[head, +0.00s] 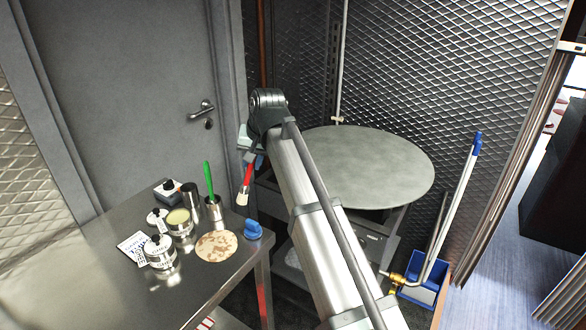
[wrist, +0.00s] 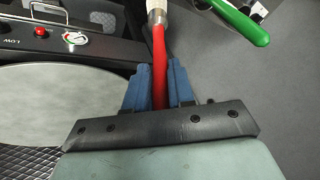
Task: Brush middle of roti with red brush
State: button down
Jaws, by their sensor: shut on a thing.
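My gripper (head: 254,161) is shut on the handle of the red brush (head: 247,176). The brush hangs head down, its pale bristle end lowest, above the back right part of the steel table. In the wrist view the red handle (wrist: 159,50) runs between the two blue fingers of my gripper (wrist: 158,80), and the pale brush head is partly cut off at the top edge. The roti (head: 216,246), flat, round and brown-spotted, lies near the table's right edge. The brush is above and right of it in the picture, apart from it.
A steel cup (head: 213,208) holds a green-handled brush (head: 208,178). Several steel tins (head: 160,252) and a white card (head: 134,248) stand left of the roti. A blue object (head: 253,230) sits right of it. A large round grey surface (head: 370,165) stands behind my arm.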

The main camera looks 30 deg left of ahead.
jog(key=s+a+r+n+g, duration=0.1)
jog(key=s+a+r, duration=0.2)
jog(key=s+a, duration=0.35)
jog(key=s+a+r, duration=0.3)
jog(key=s+a, duration=0.2)
jog(key=s, duration=0.2)
jog(key=shift+s+a+f, duration=0.1)
jog(key=shift+f, duration=1.35)
jog(key=shift+s+a+f, duration=0.1)
jog(key=shift+f, duration=1.95)
jog(key=shift+w+r, duration=0.1)
notch_tip(320, 180, up, 7)
dwell(0.4)
